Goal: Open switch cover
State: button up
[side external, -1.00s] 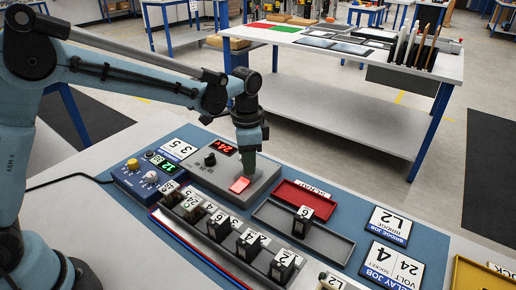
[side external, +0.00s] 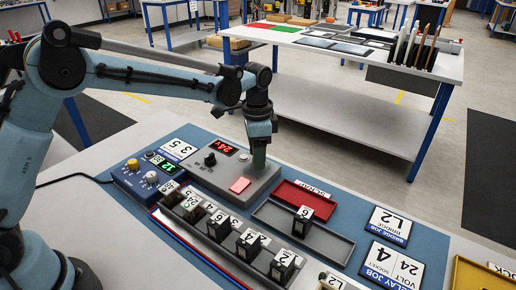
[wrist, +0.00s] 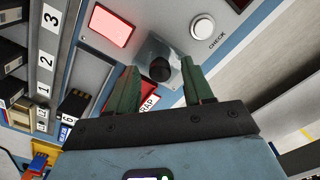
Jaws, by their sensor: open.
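A grey control box (side external: 221,177) has a red display and a red square pad (side external: 239,185) on top. In the wrist view, a dark rounded knob (wrist: 160,69) sits within a shiny square that looks like a clear cover (wrist: 151,48); whether it is shut cannot be told. My gripper (side external: 259,163) is low over the far right end of the box and hides this spot in the side view. In the wrist view my gripper (wrist: 160,80) is open, with its green fingers apart on either side of the knob. Contact cannot be told.
A white CHECK button (wrist: 203,27) is beside the cover. A red tray (side external: 303,199) and a dark tray (side external: 330,241) lie right of the box. Several numbered black blocks (side external: 219,226) stand in front. A blue console (side external: 145,180) is at the left.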

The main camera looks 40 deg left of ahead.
jog(key=shift+r, duration=0.1)
notch_tip(320, 180, up, 12)
dwell(0.5)
jog(key=s+a+r+n+t, duration=0.2)
jog(key=s+a+n+t, duration=0.25)
jog(key=s, duration=0.55)
jog(key=s+a+f+n+t, duration=0.2)
jog(key=s+a+f+n, duration=0.2)
jog(key=s, duration=0.6)
notch_tip(320, 180, down, 3)
jog(key=shift+r+t, duration=0.2)
jog(key=shift+t, duration=0.15)
